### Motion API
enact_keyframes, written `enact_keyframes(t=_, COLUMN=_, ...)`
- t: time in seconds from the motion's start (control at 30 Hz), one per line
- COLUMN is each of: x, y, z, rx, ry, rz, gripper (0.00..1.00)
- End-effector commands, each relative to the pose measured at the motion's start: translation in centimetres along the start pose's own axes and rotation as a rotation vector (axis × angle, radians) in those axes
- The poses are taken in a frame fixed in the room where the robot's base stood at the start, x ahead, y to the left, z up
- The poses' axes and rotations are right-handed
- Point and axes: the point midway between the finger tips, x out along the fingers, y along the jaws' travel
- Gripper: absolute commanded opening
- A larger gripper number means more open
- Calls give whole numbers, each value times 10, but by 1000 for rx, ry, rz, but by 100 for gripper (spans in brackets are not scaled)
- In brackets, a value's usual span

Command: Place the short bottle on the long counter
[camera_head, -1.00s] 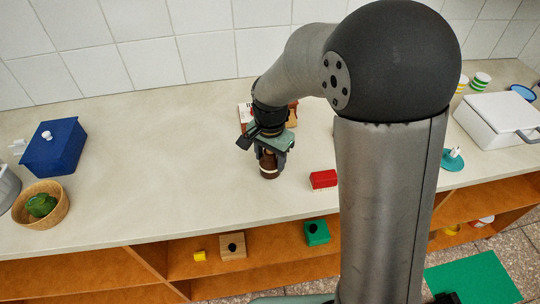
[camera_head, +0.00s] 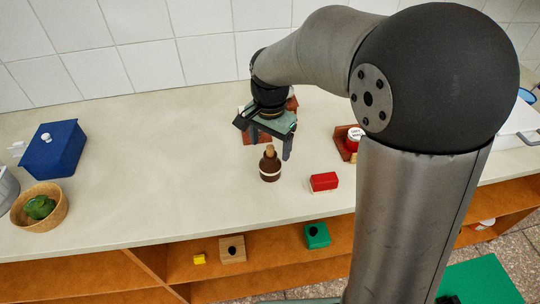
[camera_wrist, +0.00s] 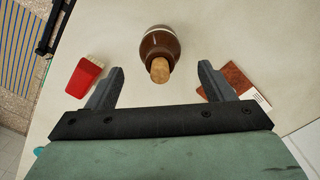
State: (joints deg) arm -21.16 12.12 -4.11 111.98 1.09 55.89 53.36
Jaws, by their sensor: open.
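The short bottle (camera_head: 270,168) is brown with a pale band and a cork-coloured stopper. It stands upright on the long counter (camera_head: 130,205), near the middle. In the wrist view the bottle (camera_wrist: 158,45) lies just beyond the fingertips, between their lines. My gripper (camera_head: 269,146) is open and empty, above and a little behind the bottle. Both fingers show apart in the wrist view (camera_wrist: 160,80), with clear space between them and the bottle.
A brownish-red item (camera_head: 256,138) lies behind the gripper. A wooden tray (camera_head: 341,143) holds a red-and-white item. A blue box (camera_head: 54,150) and wooden bowl (camera_head: 40,222) stand left. The counter between is clear.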

Motion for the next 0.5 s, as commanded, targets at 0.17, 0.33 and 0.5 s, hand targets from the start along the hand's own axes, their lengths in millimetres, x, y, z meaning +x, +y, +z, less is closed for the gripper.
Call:
enact_keyframes(t=0.17, x=-35, y=0, z=0, rx=0, ry=2, rz=-3, gripper=75)
enact_keyframes(t=0.33, x=-54, y=0, z=0, rx=0, ry=1, rz=-1, gripper=75)
enact_keyframes(t=0.5, x=-59, y=1, z=0, rx=0, ry=0, rz=1, gripper=75)
